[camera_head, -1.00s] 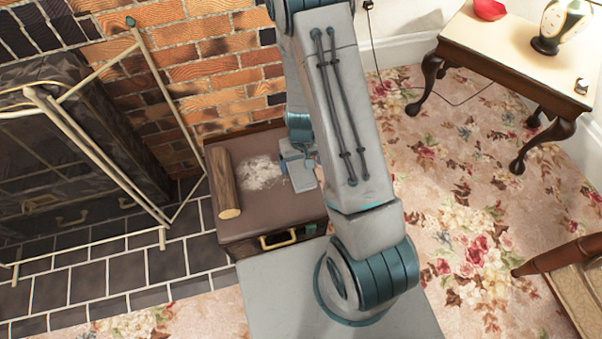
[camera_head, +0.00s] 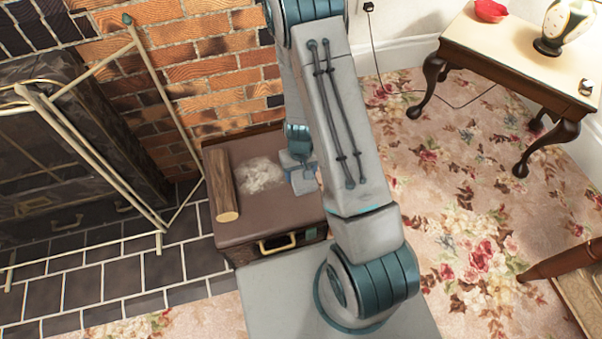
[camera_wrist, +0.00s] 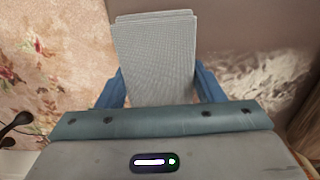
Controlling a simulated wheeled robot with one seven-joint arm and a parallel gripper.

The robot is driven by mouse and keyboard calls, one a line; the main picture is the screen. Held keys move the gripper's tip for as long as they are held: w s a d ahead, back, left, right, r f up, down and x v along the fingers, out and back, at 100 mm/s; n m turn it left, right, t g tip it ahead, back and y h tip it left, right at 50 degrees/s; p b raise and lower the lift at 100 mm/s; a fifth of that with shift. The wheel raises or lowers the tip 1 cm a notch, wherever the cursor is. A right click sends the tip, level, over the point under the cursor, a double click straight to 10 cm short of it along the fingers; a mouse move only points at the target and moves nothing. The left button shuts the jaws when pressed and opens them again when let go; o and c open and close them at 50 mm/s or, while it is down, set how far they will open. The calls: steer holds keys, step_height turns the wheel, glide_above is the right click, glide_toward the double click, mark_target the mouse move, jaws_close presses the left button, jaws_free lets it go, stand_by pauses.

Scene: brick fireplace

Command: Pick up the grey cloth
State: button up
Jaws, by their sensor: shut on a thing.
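The grey cloth (camera_wrist: 155,55) is a folded, finely woven rectangle in the wrist view. My gripper (camera_wrist: 160,85) is shut on it, with a blue finger at each side of the cloth. In the head view my gripper (camera_head: 300,165) is over the right part of the brown chest's lid, and a small grey part of the cloth (camera_head: 304,183) shows below it. My arm hides much of the cloth there. I cannot tell how far the cloth is above the lid.
The brown chest (camera_head: 270,215) also bears a log (camera_head: 222,185) and a pale fluffy patch (camera_head: 260,174). A fireplace screen (camera_head: 150,60) stands left, against brick. A side table (camera_head: 500,45) stands at the back right. Flowered carpet (camera_head: 450,200) lies open between.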

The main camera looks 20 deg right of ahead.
mark_target(301, 171)
steer(key=shift+r+p, duration=0.3)
steer(key=shift+r, duration=0.2)
step_height(301, 171, up, 4)
steer(key=shift+f+p, duration=0.1)
steer(key=shift+p, duration=0.95)
steer(key=s+r+p, duration=0.5)
steer(key=s, duration=0.4)
steer(key=shift+s+r+p, duration=0.3)
steer(key=shift+r+p, duration=0.05)
steer(key=shift+p, duration=0.05)
steer(key=s+p, duration=0.1)
steer(key=p, duration=0.3)
steer(key=s+p, duration=0.1)
steer(key=p, duration=0.4)
steer(key=shift+r, duration=0.35)
steer(key=shift+a+f, duration=0.1)
